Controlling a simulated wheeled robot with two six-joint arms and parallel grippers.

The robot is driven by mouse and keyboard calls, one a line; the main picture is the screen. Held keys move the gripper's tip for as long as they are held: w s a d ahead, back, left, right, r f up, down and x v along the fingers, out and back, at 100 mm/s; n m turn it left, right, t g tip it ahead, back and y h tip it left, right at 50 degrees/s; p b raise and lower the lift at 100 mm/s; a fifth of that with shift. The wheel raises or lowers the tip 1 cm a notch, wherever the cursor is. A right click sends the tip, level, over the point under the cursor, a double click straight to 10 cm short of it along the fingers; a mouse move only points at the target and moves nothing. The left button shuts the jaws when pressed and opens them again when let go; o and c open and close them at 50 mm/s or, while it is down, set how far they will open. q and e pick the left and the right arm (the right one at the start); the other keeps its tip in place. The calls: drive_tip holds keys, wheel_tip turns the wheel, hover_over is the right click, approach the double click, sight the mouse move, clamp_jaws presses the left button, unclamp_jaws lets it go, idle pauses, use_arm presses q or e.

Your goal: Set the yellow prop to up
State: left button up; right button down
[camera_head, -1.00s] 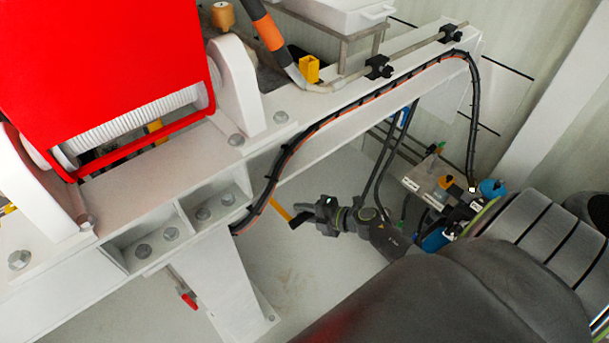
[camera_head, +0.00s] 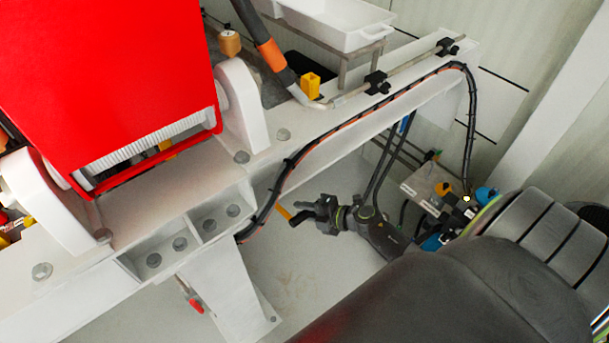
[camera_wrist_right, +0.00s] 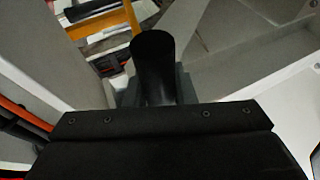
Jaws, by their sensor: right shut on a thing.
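The yellow prop (camera_head: 283,212) shows as a short yellow bar end beside the lower edge of the white beam; the beam hides the rest of it. A black cylindrical grip (camera_head: 300,217) is at its near end, and my right gripper (camera_head: 306,213) is shut on that grip. In the right wrist view the black cylinder (camera_wrist_right: 153,60) stands up in front of my right gripper, with a yellow bar (camera_wrist_right: 105,22) behind it. The fingertips are mostly hidden there. My left gripper is not in view.
The white beam (camera_head: 340,120) with a black cable along its side runs above and behind my right gripper. A large red cover (camera_head: 110,80) stands at the upper left. A red-handled valve (camera_head: 195,306) is low at the beam's leg. The grey floor below is open.

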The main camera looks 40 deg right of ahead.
drive_tip(key=shift+w+r, duration=0.25)
drive_tip(key=shift+r, duration=0.1)
drive_tip(key=c, duration=1.3)
unclamp_jaws()
drive_tip(key=shift+r, duration=0.1)
drive_tip(key=shift+c, duration=0.2)
drive_tip(key=shift+o, duration=0.7)
drive_tip(key=shift+s, duration=0.1)
drive_tip(key=shift+f, duration=0.2)
drive_tip(key=shift+s, duration=0.15)
drive_tip(key=b+v, duration=0.2)
drive_tip(key=v, duration=1.5)
drive_tip(key=shift+d, duration=0.2)
